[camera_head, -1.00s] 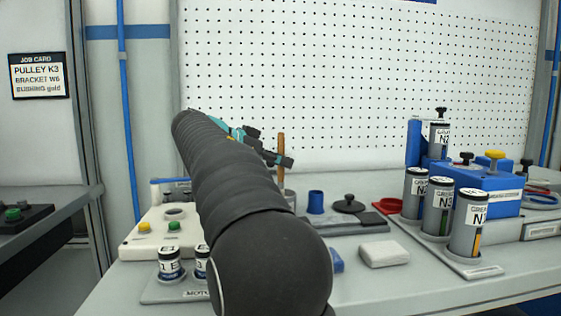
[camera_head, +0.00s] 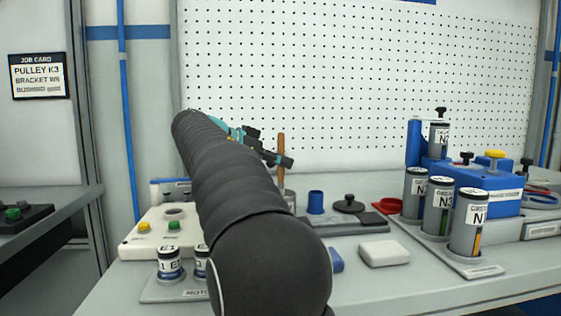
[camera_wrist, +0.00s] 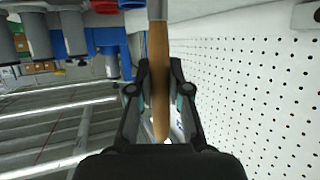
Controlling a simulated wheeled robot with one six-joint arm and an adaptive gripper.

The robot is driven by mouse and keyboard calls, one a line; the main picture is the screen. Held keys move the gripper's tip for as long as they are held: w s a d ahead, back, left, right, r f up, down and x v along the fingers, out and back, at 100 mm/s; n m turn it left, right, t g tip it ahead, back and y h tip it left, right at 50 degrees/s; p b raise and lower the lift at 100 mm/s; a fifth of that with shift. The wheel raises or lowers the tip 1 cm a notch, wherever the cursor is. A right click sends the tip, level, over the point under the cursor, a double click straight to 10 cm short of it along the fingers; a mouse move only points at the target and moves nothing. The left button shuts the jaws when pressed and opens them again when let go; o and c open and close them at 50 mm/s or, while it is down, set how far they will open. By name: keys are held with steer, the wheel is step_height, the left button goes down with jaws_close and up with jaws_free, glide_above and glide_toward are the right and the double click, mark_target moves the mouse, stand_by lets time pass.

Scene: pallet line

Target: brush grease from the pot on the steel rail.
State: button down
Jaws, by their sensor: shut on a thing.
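A brush with a brown wooden handle (camera_head: 281,146) stands about upright behind my arm in the head view. My gripper (camera_head: 279,159) is shut on this handle. In the wrist view the handle (camera_wrist: 158,50) runs between the two fingers of my gripper (camera_wrist: 160,78), and a grey part shows at its far end. A small grey pot (camera_head: 290,198) is partly visible just below the handle, beside my arm. The brush's lower end is hidden, so I cannot tell whether it is inside the pot. I cannot make out the steel rail.
Grey grease cylinders (camera_head: 438,210) stand at the right, in front of a blue unit (camera_head: 480,187). A blue cup (camera_head: 315,202), a black lidded disc (camera_head: 348,204) and a white block (camera_head: 384,253) lie nearer the middle. A pegboard (camera_head: 350,80) rises behind.

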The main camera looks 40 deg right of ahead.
mark_target(280, 139)
steer(key=shift+r+p, duration=1.5)
steer(key=shift+r, duration=1.95)
steer(key=shift+s+d, duration=0.1)
